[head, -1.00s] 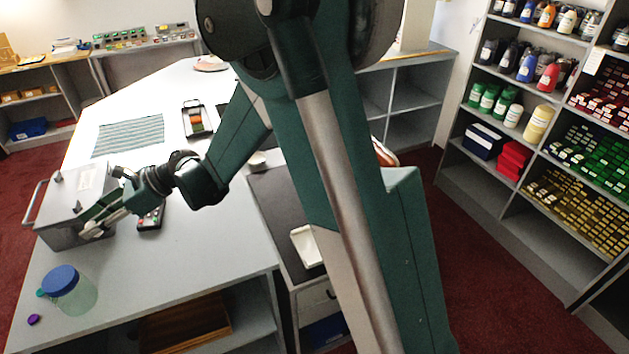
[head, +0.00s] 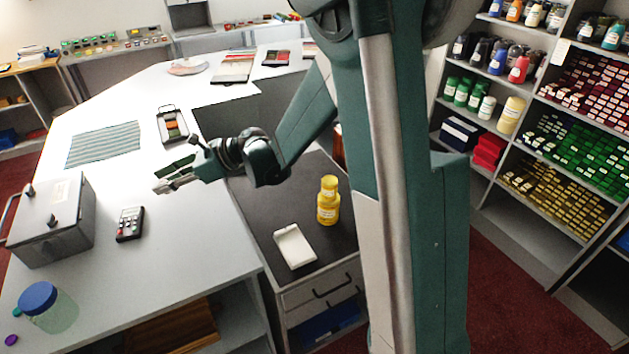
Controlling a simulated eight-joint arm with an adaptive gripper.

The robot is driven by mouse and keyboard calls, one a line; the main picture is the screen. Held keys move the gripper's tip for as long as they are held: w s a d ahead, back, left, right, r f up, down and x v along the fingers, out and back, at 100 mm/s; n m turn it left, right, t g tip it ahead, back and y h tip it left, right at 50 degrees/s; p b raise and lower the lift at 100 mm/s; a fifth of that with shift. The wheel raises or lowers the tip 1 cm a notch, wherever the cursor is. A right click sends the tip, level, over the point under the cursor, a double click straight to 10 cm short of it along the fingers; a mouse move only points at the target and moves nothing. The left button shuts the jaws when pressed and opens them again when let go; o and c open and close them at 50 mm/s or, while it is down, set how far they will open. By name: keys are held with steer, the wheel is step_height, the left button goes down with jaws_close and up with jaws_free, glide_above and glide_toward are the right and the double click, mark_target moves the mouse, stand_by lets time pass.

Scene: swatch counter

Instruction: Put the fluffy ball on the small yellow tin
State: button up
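My gripper (head: 168,184) is above the light counter, beyond the calculator and at the left end of my arm. Its fingers point left; at this size I cannot tell their gap or whether anything is between them. Two yellow containers stand together on the dark cabinet top to the right: a smaller one (head: 329,184) appears on or just behind a larger one (head: 327,210). I cannot tell which is the small yellow tin. I cannot make out a fluffy ball. A small purple object (head: 11,340) lies at the lower left, too small to identify.
A grey metal box (head: 52,222), a calculator (head: 129,224) and a blue-lidded jar (head: 48,308) stand on the counter's left. A white dish (head: 294,247) sits near the yellow containers.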

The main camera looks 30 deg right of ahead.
steer(key=d+m+t+h, duration=0.1)
steer(key=d+m+t, duration=0.1)
steer(key=d, duration=1.3)
steer(key=r+m+t+h, duration=0.2)
steer(key=m+t+h, duration=0.3)
steer(key=m+h, duration=0.15)
glide_above(331, 181)
steer(key=shift+d+f, duration=0.1)
steer(key=shift+f, duration=0.15)
steer(key=shift+f+b, duration=0.3)
steer(key=shift+f, duration=2.65)
steer(key=shift+f+b, duration=0.4)
steer(key=shift+f, duration=1.7)
steer(key=shift+f, duration=0.15)
